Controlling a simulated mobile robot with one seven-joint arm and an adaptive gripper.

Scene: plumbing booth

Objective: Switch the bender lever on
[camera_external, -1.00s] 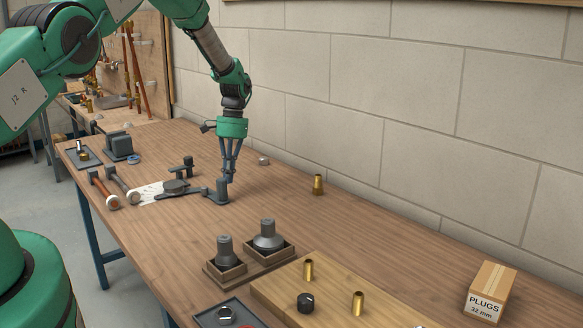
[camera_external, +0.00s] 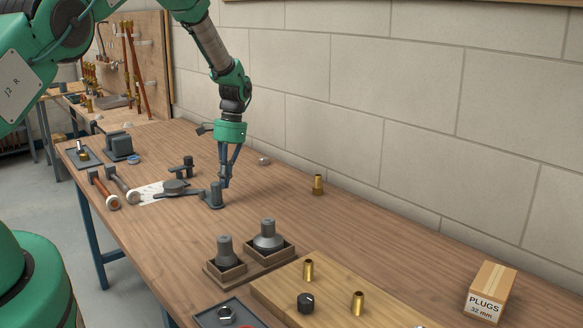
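The bender (camera_external: 174,186) is a dark grey tool on the wooden table. Its lever (camera_external: 190,193) runs to the right and ends in a short upright grey post (camera_external: 215,196). My gripper (camera_external: 225,184) points down at the right side of this post. Its fingers come together to a narrow tip and look shut. The tip overlaps or touches the post's right edge; no grip around the post shows. The far side of the fingertips is hidden.
A pale patch (camera_external: 149,194) lies under the bender. Two hammer-like tools (camera_external: 104,189) lie to its left. Dark fittings (camera_external: 225,254) stand in wooden holders in front. A brass fitting (camera_external: 318,185) stands to the right. The table between it and my gripper is clear.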

